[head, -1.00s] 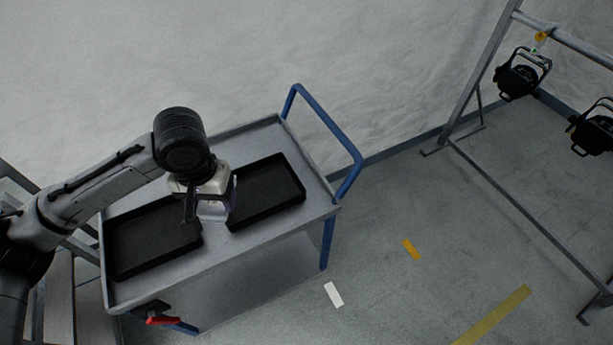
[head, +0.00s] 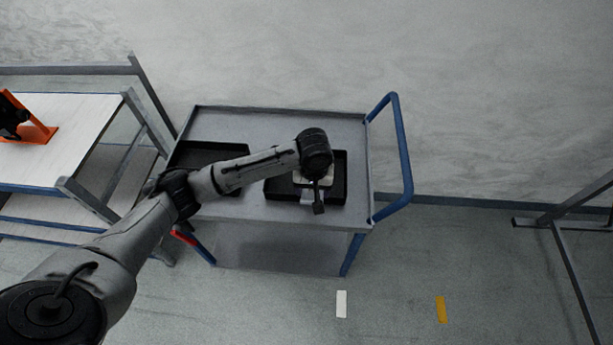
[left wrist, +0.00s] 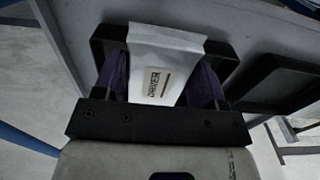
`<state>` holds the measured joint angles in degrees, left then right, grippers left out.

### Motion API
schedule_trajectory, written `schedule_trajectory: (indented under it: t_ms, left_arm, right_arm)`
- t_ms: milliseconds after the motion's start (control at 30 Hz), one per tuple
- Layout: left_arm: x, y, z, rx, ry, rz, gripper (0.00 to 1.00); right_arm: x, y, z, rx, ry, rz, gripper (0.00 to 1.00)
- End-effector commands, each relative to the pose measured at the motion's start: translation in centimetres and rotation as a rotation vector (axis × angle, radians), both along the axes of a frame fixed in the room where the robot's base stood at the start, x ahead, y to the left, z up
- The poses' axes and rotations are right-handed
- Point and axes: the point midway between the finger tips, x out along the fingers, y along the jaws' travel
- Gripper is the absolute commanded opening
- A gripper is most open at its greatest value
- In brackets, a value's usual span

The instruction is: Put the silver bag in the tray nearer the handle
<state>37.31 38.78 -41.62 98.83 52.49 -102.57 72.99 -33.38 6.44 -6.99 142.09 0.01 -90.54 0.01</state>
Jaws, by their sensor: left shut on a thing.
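My left gripper (head: 314,192) is over the black tray nearer the blue handle (head: 394,150). In the left wrist view its purple-padded fingers (left wrist: 160,82) are shut on the silver bag (left wrist: 163,55), a pale packet with dark lettering. The near-handle tray (head: 276,196) lies under and around the bag; its rim also shows in the wrist view (left wrist: 222,50). Whether the bag touches the tray floor cannot be told. The other black tray (head: 205,152) is to the left, partly hidden by my arm, and looks empty where it shows. My right gripper is not in view.
The trays sit on a grey cart (head: 230,122) with a raised rim and a lower shelf. A white-topped bench (head: 70,125) with an orange item (head: 38,132) stands at left. Metal stand legs (head: 560,225) are at right. Floor in front is clear.

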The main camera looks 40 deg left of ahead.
Motion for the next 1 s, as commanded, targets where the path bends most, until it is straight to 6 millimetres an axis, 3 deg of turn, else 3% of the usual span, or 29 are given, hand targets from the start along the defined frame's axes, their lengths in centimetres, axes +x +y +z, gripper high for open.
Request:
schedule_trajectory:
  t_ms: [500,700,1000]
  left_arm:
    - [6.0,7.1,-6.0,0.001,-0.001,0.015,0.4]
    - [7.3,8.5,-7.0,0.0,-0.001,0.012,0.4]
    - [7.4,8.7,-8.4,0.0,0.001,0.01,0.4]
  right_arm:
    - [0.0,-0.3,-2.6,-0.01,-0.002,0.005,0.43]
    - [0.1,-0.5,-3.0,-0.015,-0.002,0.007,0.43]
    - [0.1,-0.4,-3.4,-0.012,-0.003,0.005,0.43]
